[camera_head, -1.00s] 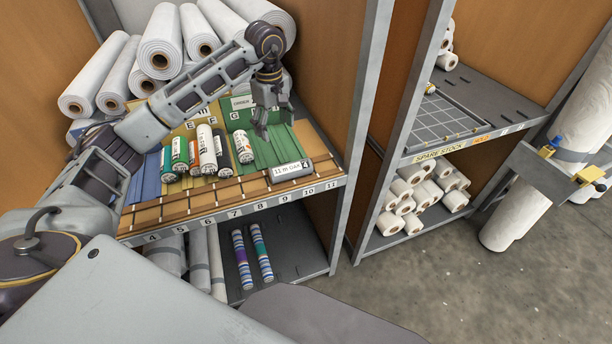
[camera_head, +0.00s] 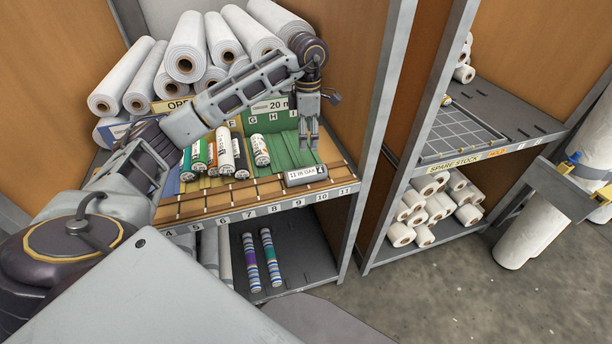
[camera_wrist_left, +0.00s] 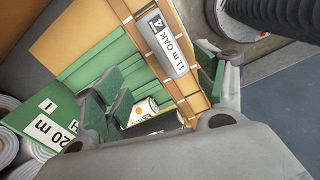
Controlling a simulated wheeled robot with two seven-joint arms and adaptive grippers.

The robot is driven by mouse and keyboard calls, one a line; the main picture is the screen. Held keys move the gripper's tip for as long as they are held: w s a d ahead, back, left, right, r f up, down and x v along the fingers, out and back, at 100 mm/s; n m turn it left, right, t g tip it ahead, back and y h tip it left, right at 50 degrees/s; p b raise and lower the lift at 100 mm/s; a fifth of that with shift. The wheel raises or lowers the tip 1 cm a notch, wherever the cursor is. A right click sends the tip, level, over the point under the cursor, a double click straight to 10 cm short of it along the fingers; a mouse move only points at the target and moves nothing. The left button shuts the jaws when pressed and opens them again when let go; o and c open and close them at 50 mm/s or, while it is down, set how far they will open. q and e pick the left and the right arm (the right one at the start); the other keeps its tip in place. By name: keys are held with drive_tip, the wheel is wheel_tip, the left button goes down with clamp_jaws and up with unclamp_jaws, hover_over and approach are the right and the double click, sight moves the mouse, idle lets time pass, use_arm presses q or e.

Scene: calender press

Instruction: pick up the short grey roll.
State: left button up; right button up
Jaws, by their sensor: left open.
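The short grey roll (camera_head: 307,176) lies on its side at the front right of the sloped shelf, with a white label reading 11 m OAK. In the left wrist view the grey roll (camera_wrist_left: 178,62) lies beyond the fingers, between their directions. My left gripper (camera_head: 308,142) points down over the green lane, just behind the grey roll in the head view. Its fingers (camera_wrist_left: 160,82) are apart in the left wrist view, with nothing held. I cannot tell its exact height above the shelf. My right gripper is not in view.
Large white rolls (camera_head: 187,62) are stacked behind. A numbered front edge (camera_head: 273,208) borders the shelf, and an upright post (camera_head: 375,110) stands at right. A spare stock rack (camera_head: 455,164) is farther right.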

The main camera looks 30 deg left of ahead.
use_arm(q)
drive_tip(key=n, duration=0.2)
drive_tip(key=shift+n, duration=0.4)
drive_tip(key=shift+f, duration=0.1)
hover_over(307, 168)
wheel_tip(307, 168, down, 7)
drive_tip(key=shift+f+p, duration=0.1)
drive_tip(key=shift+p, duration=0.35)
drive_tip(key=shift+f, duration=0.6)
drive_tip(key=shift+f, duration=0.1)
